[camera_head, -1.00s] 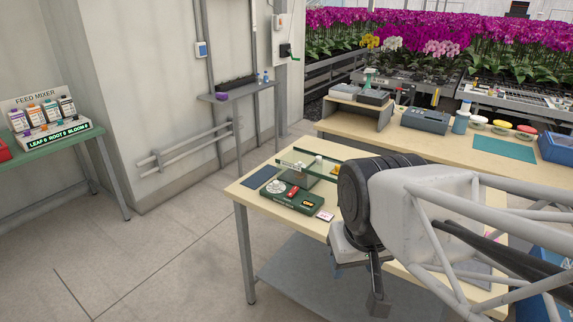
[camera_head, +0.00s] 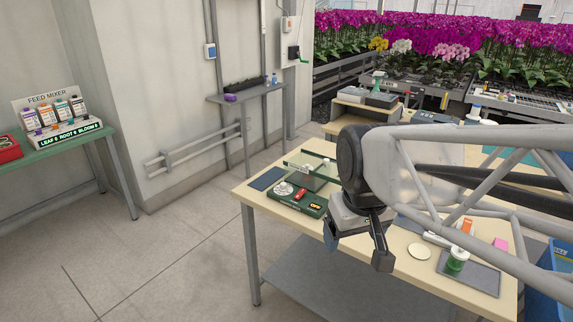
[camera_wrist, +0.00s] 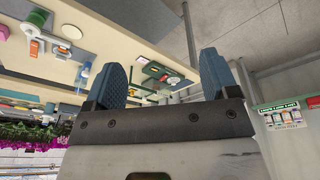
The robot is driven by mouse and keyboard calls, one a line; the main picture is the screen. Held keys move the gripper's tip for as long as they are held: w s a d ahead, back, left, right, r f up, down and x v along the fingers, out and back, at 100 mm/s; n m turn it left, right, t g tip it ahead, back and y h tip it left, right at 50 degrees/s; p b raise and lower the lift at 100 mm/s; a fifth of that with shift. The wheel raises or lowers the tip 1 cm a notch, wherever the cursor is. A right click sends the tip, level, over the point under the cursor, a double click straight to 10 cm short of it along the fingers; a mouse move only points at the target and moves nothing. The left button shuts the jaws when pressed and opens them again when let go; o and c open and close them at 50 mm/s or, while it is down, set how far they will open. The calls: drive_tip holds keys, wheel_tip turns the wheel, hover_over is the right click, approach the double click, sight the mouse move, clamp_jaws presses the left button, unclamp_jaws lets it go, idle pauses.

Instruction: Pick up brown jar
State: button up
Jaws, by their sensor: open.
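I cannot make out a brown jar in either view; my arm hides part of the workbench (camera_head: 310,232). My gripper (camera_head: 357,246) hangs in front of the bench's near edge in the head view, its fingers spread with nothing between them. In the wrist view, which looks upside down, the two blue padded fingers of my gripper (camera_wrist: 165,75) stand apart and empty. Bench items show beyond them there, at a distance.
A green device (camera_head: 299,200) and a dark mat (camera_head: 267,178) lie on the bench's left. A green-and-white pot (camera_head: 457,259) stands on a dark tray (camera_head: 482,278) at the right, beside a white disc (camera_head: 420,251). The floor at left is clear.

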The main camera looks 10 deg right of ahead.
drive_tip(key=w+d+r+n+g, duration=0.2)
drive_tip(key=w+n, duration=0.7)
drive_tip(key=w, duration=2.6)
drive_tip(key=w+d+f+n, duration=0.2)
drive_tip(key=w+f, duration=0.5)
drive_tip(key=w, duration=0.3)
drive_tip(key=w+d+f+n, duration=0.2)
drive_tip(key=w+f, duration=0.5)
drive_tip(key=w, duration=0.4)
drive_tip(key=w+d+f+n, duration=0.1)
drive_tip(key=w+f+n, duration=0.3)
drive_tip(key=w, duration=0.6)
drive_tip(key=shift+w+d+f, duration=0.15)
drive_tip(key=shift+d+f, duration=0.05)
drive_tip(key=shift+f, duration=0.5)
drive_tip(key=shift+w+d+f, duration=0.1)
drive_tip(key=shift+d+f, duration=0.1)
drive_tip(key=shift+f, duration=0.5)
drive_tip(key=shift+w+f, duration=0.2)
drive_tip(key=shift+f, duration=0.05)
drive_tip(key=shift+f, duration=1.25)
drive_tip(key=shift+f, duration=0.1)
